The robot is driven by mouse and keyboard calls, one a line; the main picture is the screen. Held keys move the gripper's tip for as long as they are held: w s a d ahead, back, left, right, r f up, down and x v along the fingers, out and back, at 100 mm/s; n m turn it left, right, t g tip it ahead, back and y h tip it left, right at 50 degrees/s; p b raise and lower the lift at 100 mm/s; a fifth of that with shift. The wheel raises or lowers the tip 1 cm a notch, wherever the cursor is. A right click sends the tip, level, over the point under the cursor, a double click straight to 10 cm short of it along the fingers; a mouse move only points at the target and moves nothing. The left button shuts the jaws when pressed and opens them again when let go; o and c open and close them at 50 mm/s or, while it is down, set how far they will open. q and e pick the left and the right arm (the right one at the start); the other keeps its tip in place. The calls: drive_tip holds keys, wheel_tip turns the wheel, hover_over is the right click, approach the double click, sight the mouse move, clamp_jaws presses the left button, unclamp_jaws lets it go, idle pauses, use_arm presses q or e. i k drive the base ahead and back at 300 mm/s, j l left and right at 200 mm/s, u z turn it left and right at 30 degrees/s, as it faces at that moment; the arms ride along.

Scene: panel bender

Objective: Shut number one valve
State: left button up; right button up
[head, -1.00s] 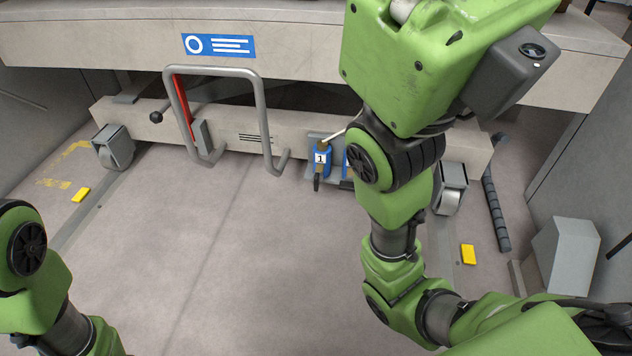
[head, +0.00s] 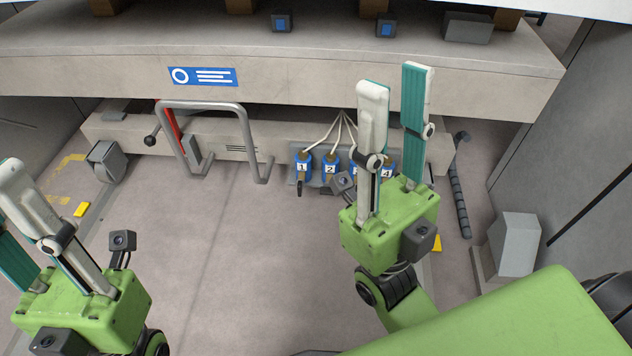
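The number one valve (head: 302,168) is the leftmost of several blue valves in a row on the low beam, with a white label "1". Its dark handle hangs down below the body. The number two valve (head: 330,169) is just right of it. My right gripper (head: 395,80) points up with its two fingers apart and empty, right of valve one and nearer to me, partly covering valves three and four (head: 386,172). My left gripper (head: 5,200) is at the lower left edge, far from the valves. Its fingers look spread, with one partly cut off by the frame.
A grey tubular bar (head: 212,106) with a red lever (head: 172,125) stands left of the valves. The machine's table edge (head: 330,80) overhangs above them. Thin white hoses (head: 338,128) run up from the valves. The floor (head: 225,260) in front is clear.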

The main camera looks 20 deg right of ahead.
sight(300, 183)
drive_tip(key=i+j+z, duration=0.15)
drive_tip(key=j+z, duration=0.15)
drive_tip(key=i+j+z, duration=0.25)
drive_tip(key=j+z, duration=0.3)
drive_tip(key=j, duration=0.15)
drive_tip(key=i+j, duration=0.1)
drive_tip(key=j, duration=0.5)
drive_tip(key=i+j, duration=0.1)
drive_tip(key=j, duration=0.45)
drive_tip(key=i+j+z, duration=0.1)
drive_tip(key=j, duration=0.5)
